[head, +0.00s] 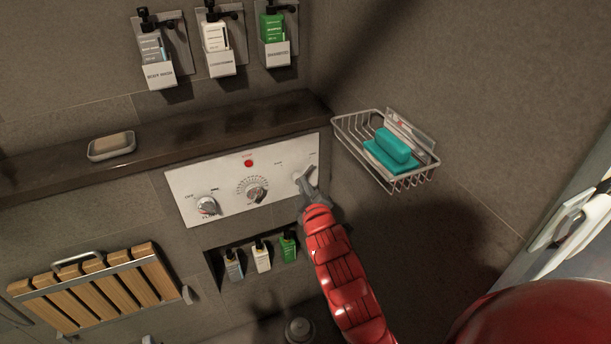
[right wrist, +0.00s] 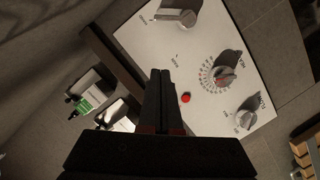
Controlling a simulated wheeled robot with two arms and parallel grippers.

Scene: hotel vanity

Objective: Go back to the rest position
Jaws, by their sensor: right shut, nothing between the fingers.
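My right gripper (head: 309,180) is shut and empty, at the end of a red arm that comes up from the bottom in the head view. Its tips are in front of the right end of the white control panel (head: 225,183) and partly cover the knob there. In the right wrist view the closed black fingers (right wrist: 160,76) point toward the panel (right wrist: 195,50), with the end knob (right wrist: 187,18) beyond their tips. I cannot tell how far the tips are from the panel. My left gripper is not in view.
A wire basket (head: 350,142) with a teal soap and sponge (head: 393,147) hangs right of the panel. A dark ledge (head: 210,132) with a soap dish (head: 111,149) runs above it. Small bottles (head: 261,256) stand in a niche below. A slatted wooden seat (head: 100,290) is at left.

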